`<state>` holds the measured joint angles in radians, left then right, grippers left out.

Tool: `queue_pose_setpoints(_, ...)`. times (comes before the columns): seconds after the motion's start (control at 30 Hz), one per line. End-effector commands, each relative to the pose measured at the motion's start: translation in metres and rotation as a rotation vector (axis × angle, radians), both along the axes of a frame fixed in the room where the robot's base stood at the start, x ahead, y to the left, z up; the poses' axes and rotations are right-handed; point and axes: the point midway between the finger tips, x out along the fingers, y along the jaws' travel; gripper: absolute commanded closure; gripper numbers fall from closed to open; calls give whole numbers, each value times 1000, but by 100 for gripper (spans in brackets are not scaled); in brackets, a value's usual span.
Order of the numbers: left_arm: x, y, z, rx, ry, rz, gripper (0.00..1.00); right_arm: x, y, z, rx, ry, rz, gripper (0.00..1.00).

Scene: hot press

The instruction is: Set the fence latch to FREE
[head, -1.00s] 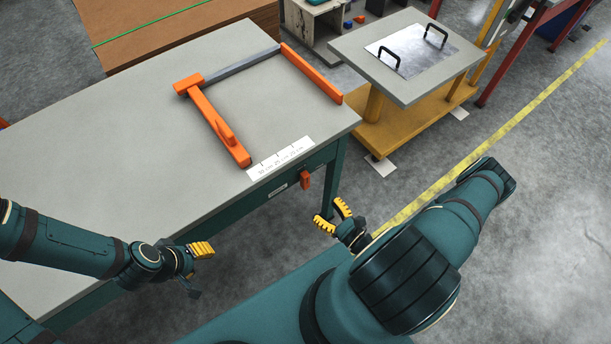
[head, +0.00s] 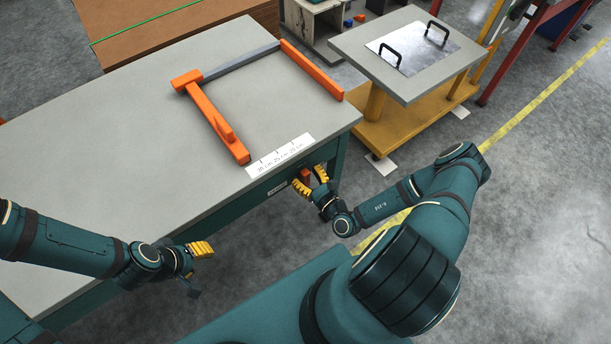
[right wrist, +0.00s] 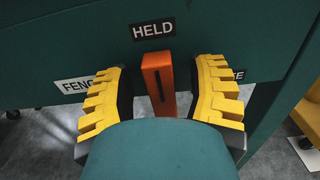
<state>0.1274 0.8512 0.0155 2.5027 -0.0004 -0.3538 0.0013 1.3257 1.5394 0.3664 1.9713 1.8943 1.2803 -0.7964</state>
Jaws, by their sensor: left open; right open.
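The fence latch is a small orange lever (right wrist: 158,85) on the table's green front apron. In the right wrist view it stands upright below the HELD label (right wrist: 153,30). A partly hidden label ending in E (right wrist: 239,76) is to its right, and one starting FENC (right wrist: 88,85) is to its left. My right gripper (right wrist: 165,95) is open, with its yellow fingers on either side of the lever and gaps showing. In the head view the right gripper (head: 311,182) is at the apron and partly covers the lever (head: 306,175). My left gripper (head: 201,249) is open and empty by the table's front edge.
The orange fence (head: 215,122) with its grey rail (head: 240,63) and an orange end bar (head: 312,70) lies on the grey table (head: 100,180), near a printed scale (head: 281,156). A yellow cart (head: 410,115) stands to the right. Floor in front is clear.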

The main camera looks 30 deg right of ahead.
Motion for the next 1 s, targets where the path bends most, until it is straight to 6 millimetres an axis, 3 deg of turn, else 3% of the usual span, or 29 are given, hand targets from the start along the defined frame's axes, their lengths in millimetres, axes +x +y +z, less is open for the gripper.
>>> queue_pose_setpoints(0.37, 0, 0, -1, 0, -1, 0, 53, 6, 1, 0, 0, 0, 0, 44)
queue_pose_setpoints(0.4, 0, 0, -1, 0, -1, 0, 53, 6, 0, 0, 0, 0, 0, 48)
queue_pose_setpoints(0.53, 0, 0, -1, 0, -1, 0, 53, 6, 0, 0, 0, 0, 0, 94)
queue_pose_setpoints(0.57, 0, 0, -1, 0, -1, 0, 53, 6, 0, 0, 0, 0, 0, 100)
queue_pose_setpoints(1.0, 0, 0, 1, 0, 0, 0, 53, 6, 0, 1, 29, 1, -1, 100)
